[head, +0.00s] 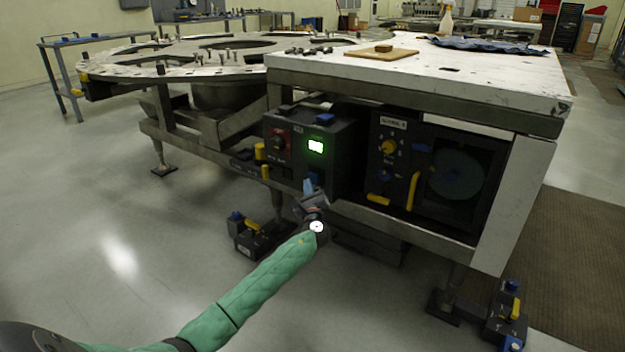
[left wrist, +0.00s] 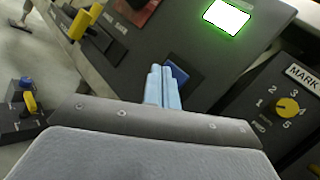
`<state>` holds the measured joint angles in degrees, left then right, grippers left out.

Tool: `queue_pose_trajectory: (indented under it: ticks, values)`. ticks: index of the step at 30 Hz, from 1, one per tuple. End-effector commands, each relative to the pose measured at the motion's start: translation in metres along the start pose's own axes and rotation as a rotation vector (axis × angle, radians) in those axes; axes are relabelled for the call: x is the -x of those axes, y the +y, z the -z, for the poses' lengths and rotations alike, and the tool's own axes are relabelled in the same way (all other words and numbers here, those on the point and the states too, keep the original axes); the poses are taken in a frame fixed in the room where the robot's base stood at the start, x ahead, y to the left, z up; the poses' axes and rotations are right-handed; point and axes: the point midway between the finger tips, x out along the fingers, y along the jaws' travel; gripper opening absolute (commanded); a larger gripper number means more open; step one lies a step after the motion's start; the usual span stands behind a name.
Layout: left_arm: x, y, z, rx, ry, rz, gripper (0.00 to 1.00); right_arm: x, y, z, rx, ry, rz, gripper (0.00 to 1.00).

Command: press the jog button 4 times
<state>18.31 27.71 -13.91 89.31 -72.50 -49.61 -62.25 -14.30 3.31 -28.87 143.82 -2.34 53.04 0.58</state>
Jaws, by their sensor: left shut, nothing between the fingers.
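The control box (head: 343,143) stands under the table edge, with a lit green-white screen (head: 315,146) on its front. In the left wrist view the screen (left wrist: 227,17) glows at the top. A blue button (left wrist: 177,74) sits on the panel below the screen; I take it to be the jog button, though no label is readable. My left gripper (head: 309,187) is shut and empty, its pale blue fingers in front of the lower panel. In the left wrist view the fingertips (left wrist: 161,70) overlap the button's left side; I cannot tell whether they touch it. My right gripper is not in view.
A panel with a yellow knob (head: 389,146) and yellow handles is to the right; its knob (left wrist: 287,107) also shows in the wrist view. The white table (head: 480,80) overhangs above. A pedal-like box (head: 256,236) stands on the floor. Open floor lies left.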

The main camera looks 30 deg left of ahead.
Motion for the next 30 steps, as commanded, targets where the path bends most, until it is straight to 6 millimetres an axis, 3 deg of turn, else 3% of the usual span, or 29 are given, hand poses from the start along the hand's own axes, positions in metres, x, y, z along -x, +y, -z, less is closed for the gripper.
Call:
queue_pose_trajectory:
  ticks: [21,30]
  values:
    - [0.032,0.024,-0.025,-0.001,0.0,0.0,0.0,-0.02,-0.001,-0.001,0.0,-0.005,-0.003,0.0]
    - [0.035,0.026,-0.025,-0.001,0.0,0.0,0.0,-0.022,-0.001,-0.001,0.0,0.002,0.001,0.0]
